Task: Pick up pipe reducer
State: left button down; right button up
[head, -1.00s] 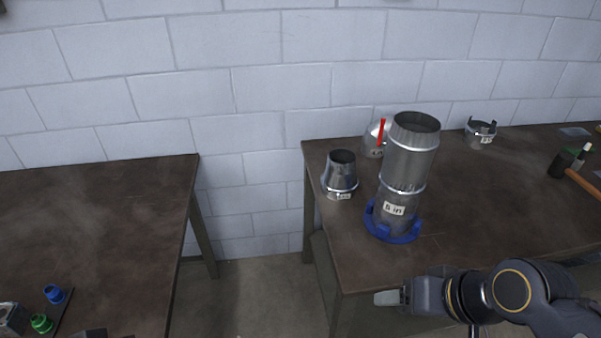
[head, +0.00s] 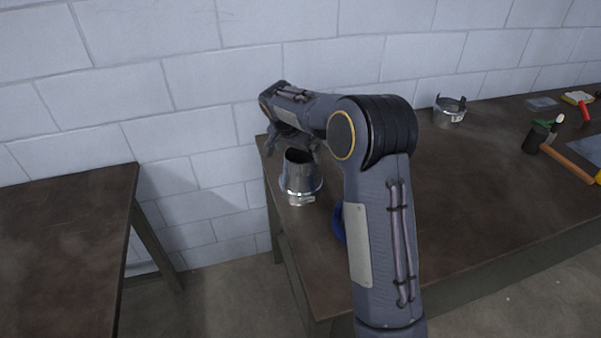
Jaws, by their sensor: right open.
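The pipe reducer (head: 300,180), a grey metal cone with a narrower top opening and a small label near its base, stands upright at the left end of the right table. My right gripper (head: 292,150) is right above and behind its top rim, pointing down, with open fingers. I cannot tell whether the fingers touch or straddle the rim. My right arm hides the tall duct pipe; only a bit of its blue base ring (head: 338,222) shows. My left gripper is not in view.
The right table (head: 470,190) holds a short metal collar (head: 449,112) at the back and a hammer (head: 562,160) with other tools at the right. A second table (head: 60,230) stands at the left, across a floor gap. A block wall is behind.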

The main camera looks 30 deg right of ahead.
aim_at(301, 160)
jog(key=p+x, duration=0.2)
jog(key=x, duration=0.4)
jog(key=shift+f, duration=0.25)
jog(key=shift+d, duration=0.1)
jog(key=c, duration=0.7)
